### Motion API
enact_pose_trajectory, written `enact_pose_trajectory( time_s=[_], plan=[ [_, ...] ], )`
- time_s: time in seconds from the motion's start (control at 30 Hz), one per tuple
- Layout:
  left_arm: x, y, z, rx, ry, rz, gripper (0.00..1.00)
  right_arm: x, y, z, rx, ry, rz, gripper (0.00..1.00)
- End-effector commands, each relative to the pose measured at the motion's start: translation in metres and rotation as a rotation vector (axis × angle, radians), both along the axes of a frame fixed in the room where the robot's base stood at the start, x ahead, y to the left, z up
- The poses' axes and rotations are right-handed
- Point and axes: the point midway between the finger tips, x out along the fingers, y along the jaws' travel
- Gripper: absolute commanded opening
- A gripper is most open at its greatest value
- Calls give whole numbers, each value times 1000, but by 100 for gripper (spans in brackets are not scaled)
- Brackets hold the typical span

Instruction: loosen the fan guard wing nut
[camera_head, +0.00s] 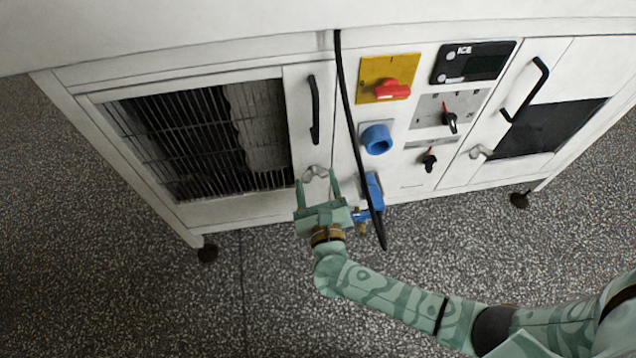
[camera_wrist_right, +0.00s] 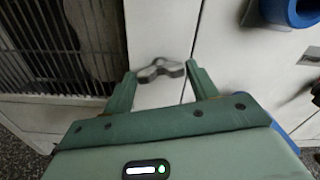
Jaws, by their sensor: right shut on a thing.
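The grey metal wing nut (camera_head: 316,172) sits on the white panel at the lower right of the fan guard grille (camera_head: 208,140), below a black door handle. It also shows in the right wrist view (camera_wrist_right: 160,72), its two wings spread roughly sideways between my fingertips. My right gripper (camera_head: 316,178) is shut on the wing nut, one green finger on each side; it also shows in the wrist view (camera_wrist_right: 160,80). The nut's threads and base are hidden. My left gripper is not in view.
A black cable (camera_head: 348,110) hangs just right of the gripper, in front of a blue fitting (camera_head: 374,188). A blue socket (camera_head: 377,139), a red switch (camera_head: 393,89) and knobs are further right. Another wing nut (camera_head: 480,152) is by the right door. The speckled floor is clear.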

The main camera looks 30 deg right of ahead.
Motion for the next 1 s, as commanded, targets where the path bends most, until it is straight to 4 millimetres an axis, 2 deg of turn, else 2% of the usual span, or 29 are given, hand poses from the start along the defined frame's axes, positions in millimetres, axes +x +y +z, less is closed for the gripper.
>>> enact_pose_trajectory(
  time_s=[1.0],
  plan=[
    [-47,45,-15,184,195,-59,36,0,3,-1,-923,266,3,35]
  ],
)
